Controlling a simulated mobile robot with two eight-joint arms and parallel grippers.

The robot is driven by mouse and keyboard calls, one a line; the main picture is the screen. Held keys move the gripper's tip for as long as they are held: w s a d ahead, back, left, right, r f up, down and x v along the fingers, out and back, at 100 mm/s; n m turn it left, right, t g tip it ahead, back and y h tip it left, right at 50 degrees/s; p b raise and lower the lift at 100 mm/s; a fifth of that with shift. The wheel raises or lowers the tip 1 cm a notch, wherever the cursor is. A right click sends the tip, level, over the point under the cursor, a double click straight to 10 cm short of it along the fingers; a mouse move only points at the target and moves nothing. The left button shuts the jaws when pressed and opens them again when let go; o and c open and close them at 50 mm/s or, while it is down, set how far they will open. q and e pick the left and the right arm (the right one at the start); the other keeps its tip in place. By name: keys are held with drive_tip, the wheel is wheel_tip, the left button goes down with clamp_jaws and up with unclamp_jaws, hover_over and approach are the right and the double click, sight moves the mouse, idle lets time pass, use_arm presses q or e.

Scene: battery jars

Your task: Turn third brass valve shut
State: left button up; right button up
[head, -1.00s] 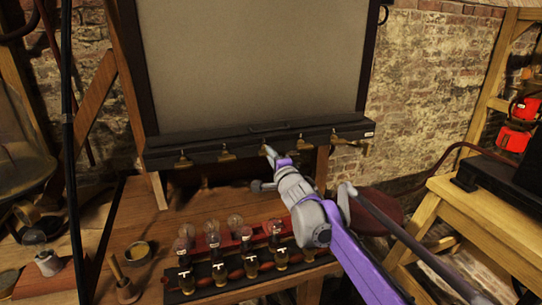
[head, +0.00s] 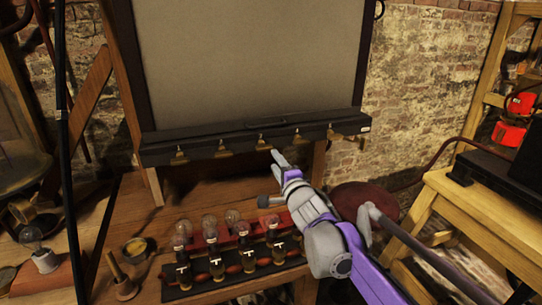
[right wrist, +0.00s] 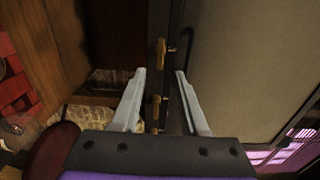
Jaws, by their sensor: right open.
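Several brass valves hang in a row from the dark bar under the grey panel in the head view. The third brass valve (head: 263,145) is in the middle of the row, its small handle pointing down. My right gripper (head: 279,156) is open and empty, just below and to the right of it, apparently apart from it. In the right wrist view, the gripper's two grey fingers (right wrist: 161,76) are spread apart. One brass valve (right wrist: 161,50) shows beyond the fingertips, and another valve (right wrist: 157,103) shows between the fingers. My left gripper is not in view.
The dark bar (head: 205,143) and grey panel (head: 250,60) stand above the wooden bench (head: 150,215). A rack of battery jars with bulbs (head: 232,262) sits below my right gripper. A yellow wooden table (head: 440,190) stands at right.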

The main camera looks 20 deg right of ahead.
drive_tip(key=shift+s, duration=1.45)
drive_tip(key=s+a+f+n+g+p, duration=0.1)
drive_tip(key=s+f+n+g+p, duration=0.2)
drive_tip(key=s+f+n, duration=0.3)
drive_tip(key=s+a+f+n+g+p, duration=0.1)
drive_tip(key=s+f+n+g+p, duration=0.3)
drive_tip(key=s, duration=1.3)
drive_tip(key=s+a+f+n+g+p, duration=0.1)
drive_tip(key=s+f+n+g+p, duration=0.2)
drive_tip(key=s, duration=0.8)
wheel_tip(320, 180, down, 5)
drive_tip(key=n+g, duration=0.2)
drive_tip(key=n, duration=0.2)
drive_tip(key=shift+s+a+r+n+g+h+p, duration=0.15)
drive_tip(key=shift+a+n+g+h+p, duration=0.15)
drive_tip(key=shift+n+p, duration=0.1)
